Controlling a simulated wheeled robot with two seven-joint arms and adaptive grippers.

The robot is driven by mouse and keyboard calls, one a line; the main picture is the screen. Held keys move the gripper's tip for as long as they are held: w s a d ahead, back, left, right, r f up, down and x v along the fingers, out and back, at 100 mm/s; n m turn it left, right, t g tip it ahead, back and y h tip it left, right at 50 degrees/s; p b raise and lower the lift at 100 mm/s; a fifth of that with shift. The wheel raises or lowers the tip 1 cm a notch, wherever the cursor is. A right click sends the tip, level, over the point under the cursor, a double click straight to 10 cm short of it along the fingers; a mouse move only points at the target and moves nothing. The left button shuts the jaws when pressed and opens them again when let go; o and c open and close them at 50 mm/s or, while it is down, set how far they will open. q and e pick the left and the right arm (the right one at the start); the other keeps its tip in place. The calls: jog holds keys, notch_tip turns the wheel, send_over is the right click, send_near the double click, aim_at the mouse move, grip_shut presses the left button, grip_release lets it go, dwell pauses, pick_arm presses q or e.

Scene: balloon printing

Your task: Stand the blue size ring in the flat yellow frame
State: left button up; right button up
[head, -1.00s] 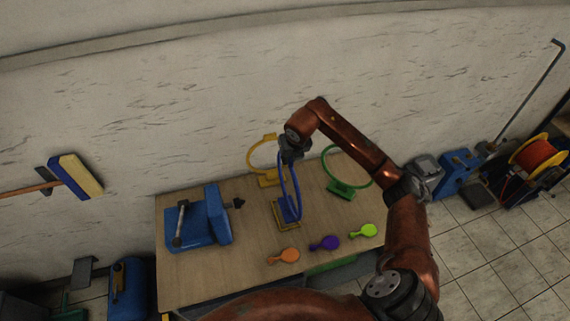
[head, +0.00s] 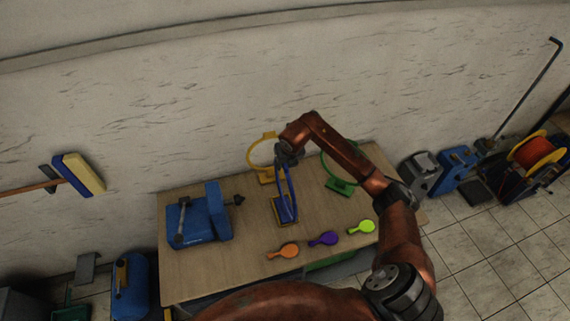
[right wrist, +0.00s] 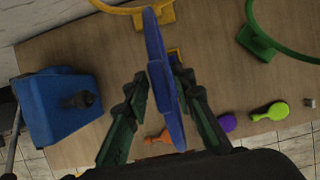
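The blue size ring (head: 293,195) stands nearly upright, its base at the flat yellow frame (head: 287,224) on the table. I cannot tell whether the base is fully seated inside the rim. My right gripper (head: 288,155) is at the ring's top. In the right wrist view the ring (right wrist: 157,50) is seen nearly edge-on, between the two fingers of the gripper (right wrist: 158,82), which close in on its sides. Part of the yellow frame (right wrist: 176,53) shows behind the ring there. My left gripper is not in view.
A yellow ring stand (head: 266,178) and a green ring stand (head: 339,186) stand behind. A blue device (head: 217,213) is at left. Orange (head: 284,251), purple (head: 324,239) and lime (head: 362,227) balloons lie in front. Bare table (head: 240,262) lies between.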

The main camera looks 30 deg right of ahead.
jog(key=shift+o, duration=0.5)
jog(key=shift+r, duration=0.2)
jog(key=b+v, duration=0.3)
jog(key=v, duration=0.8)
jog(key=shift+s+r, duration=0.2)
jog(key=shift+r, duration=0.1)
jog(key=shift+d, duration=0.1)
